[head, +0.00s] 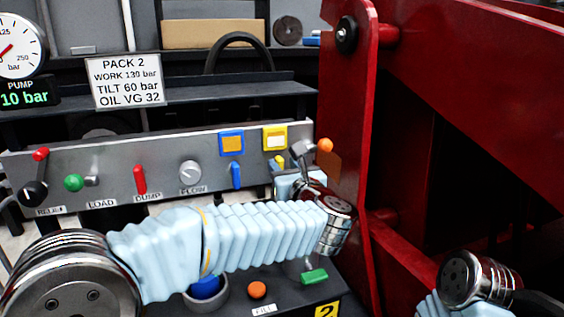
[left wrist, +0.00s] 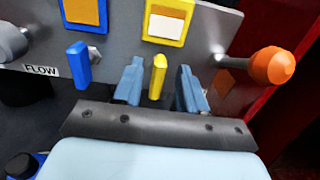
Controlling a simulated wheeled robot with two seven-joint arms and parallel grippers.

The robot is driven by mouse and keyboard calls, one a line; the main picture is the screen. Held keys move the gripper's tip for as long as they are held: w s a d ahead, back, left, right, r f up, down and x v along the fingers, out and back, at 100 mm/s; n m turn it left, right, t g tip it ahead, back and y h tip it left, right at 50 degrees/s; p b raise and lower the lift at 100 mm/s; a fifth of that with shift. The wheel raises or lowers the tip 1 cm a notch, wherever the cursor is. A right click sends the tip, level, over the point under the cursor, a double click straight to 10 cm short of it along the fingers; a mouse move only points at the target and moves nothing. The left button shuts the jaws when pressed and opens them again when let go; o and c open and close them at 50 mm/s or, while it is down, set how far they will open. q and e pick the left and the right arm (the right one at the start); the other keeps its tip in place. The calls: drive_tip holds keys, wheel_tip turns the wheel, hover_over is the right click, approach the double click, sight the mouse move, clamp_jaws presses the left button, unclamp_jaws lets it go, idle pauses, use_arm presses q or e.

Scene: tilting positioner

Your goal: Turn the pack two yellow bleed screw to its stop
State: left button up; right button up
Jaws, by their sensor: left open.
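The yellow bleed screw (left wrist: 158,77) is a small upright tab below a yellow-framed plate (left wrist: 168,20). In the head view the screw (head: 279,161) is partly hidden behind my left gripper. My left gripper (left wrist: 159,86) is open, with one finger on each side of the yellow screw. Small gaps show between screw and fingers, so nothing is gripped. In the head view the left gripper (head: 283,178) is at the right end of the grey panel. My right gripper is not in view; only part of my right arm shows at lower right.
A blue tab (left wrist: 78,64) stands left of the fingers. An orange-knobbed lever (left wrist: 272,66) juts out close on the right. The grey panel (head: 112,165) carries more controls. A red frame (head: 345,120) rises at right. The sign (head: 124,82) reads PACK 2; the pump display (head: 26,99) reads 10 bar.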

use_arm(q)
drive_tip(key=shift+x, duration=1.2)
clamp_jaws()
